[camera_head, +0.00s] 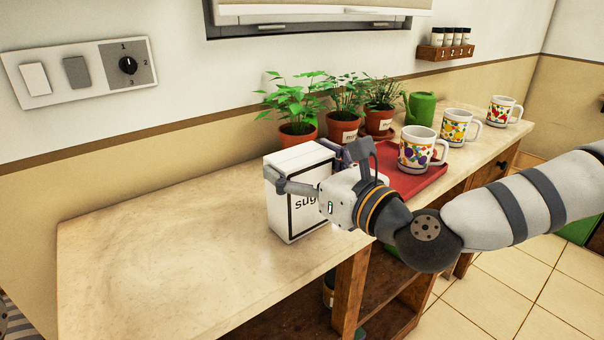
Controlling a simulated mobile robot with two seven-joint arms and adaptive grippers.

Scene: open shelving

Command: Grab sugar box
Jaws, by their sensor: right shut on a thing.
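The sugar box (285,218) is a white carton with a dark border and the letters "sug" showing on its front. It stands upright on the pale countertop (170,260), near the front edge. My right gripper (308,178) comes in from the right and is shut on the box, with one finger at its left side and another behind its right side. The gripper hides the right part of the box front. I cannot tell whether the box touches the counter or is slightly raised.
A red tray (405,190) with a fruit-pattern mug (417,150) is right of the box. Potted plants (297,128), a green watering can (420,108) and two more mugs (459,127) stand farther back. The counter's left part is clear. Open shelves (375,290) lie below.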

